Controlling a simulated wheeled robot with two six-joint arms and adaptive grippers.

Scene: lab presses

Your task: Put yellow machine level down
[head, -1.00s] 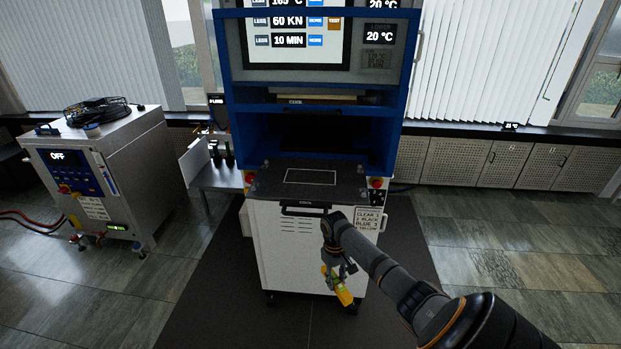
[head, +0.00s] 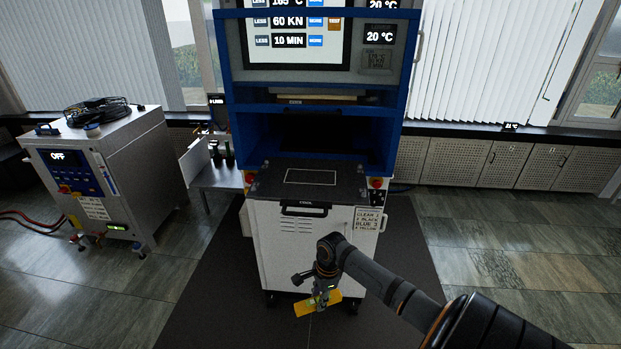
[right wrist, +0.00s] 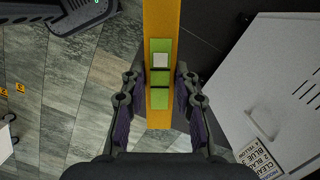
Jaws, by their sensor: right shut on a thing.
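A yellow level (head: 306,307) with green parts is in my right gripper (head: 318,300), low in front of the press cabinet in the head view. In the right wrist view the level (right wrist: 160,110) runs up between the two fingers of the right gripper (right wrist: 160,98), which are shut on it. In the head view the level lies nearly level across the picture, above the dark mat. My left gripper is not in view.
The blue press (head: 232,90) with a white wheeled cabinet (head: 300,245) stands straight ahead. A grey machine (head: 130,160) with cables on top stands at the left. The dark mat (head: 220,310) in front of the press is mostly bare. Tiled floor (head: 480,270) is free at the right.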

